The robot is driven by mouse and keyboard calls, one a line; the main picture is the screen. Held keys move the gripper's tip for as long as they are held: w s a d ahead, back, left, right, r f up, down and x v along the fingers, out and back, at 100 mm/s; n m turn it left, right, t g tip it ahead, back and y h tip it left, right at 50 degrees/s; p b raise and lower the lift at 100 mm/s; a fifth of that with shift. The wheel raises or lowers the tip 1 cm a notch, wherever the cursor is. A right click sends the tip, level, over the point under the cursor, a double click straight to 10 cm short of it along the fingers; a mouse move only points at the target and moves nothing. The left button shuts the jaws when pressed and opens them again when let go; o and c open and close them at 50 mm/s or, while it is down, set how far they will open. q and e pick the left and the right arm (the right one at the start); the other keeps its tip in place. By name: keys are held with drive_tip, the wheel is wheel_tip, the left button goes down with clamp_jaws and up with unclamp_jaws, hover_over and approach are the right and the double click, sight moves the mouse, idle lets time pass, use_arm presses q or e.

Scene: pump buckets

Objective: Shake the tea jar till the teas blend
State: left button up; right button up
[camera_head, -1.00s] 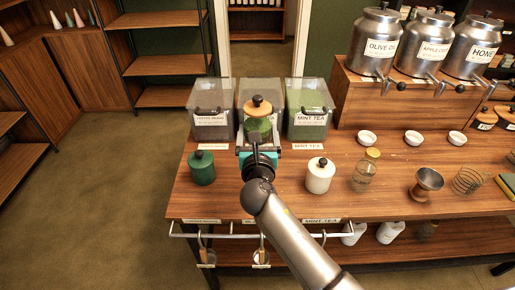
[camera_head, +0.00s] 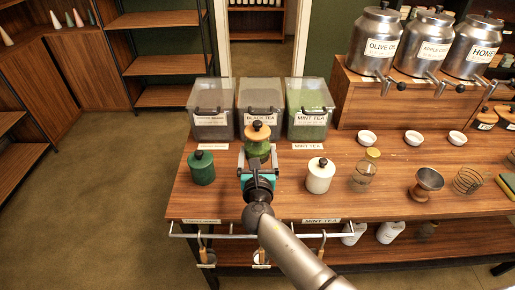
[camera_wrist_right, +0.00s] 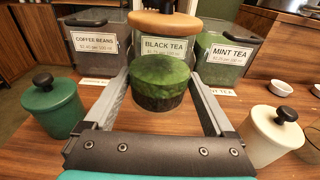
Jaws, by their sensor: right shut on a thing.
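The tea jar (camera_head: 257,146) has green tea over a darker layer and a wooden lid with a black knob. It also shows in the right wrist view (camera_wrist_right: 160,80), where its lid is cut by the top edge. My right gripper (camera_head: 257,158) is shut on the jar, one finger on each side. The jar looks upright, in front of the black tea bin (camera_head: 260,95). Its exact height over the counter is hard to tell. The mint tea bin (camera_head: 308,100) stands to the right of the black tea bin. My left gripper is not in view.
A green canister (camera_head: 202,170) stands left of the held jar and a white canister (camera_head: 319,178) right of it. The coffee beans bin (camera_head: 211,105) is at the back left. A glass jar (camera_head: 364,172), metal cup (camera_head: 427,182) and small bowls (camera_head: 412,137) stand further right on the counter (camera_head: 225,205).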

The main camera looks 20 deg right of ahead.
sight(258, 130)
drive_tip(key=shift+r, duration=0.1)
drive_tip(key=shift+r, duration=3.65)
wheel_tip(258, 130, down, 7)
drive_tip(key=shift+f, duration=0.2)
drive_tip(key=shift+d+r, duration=0.1)
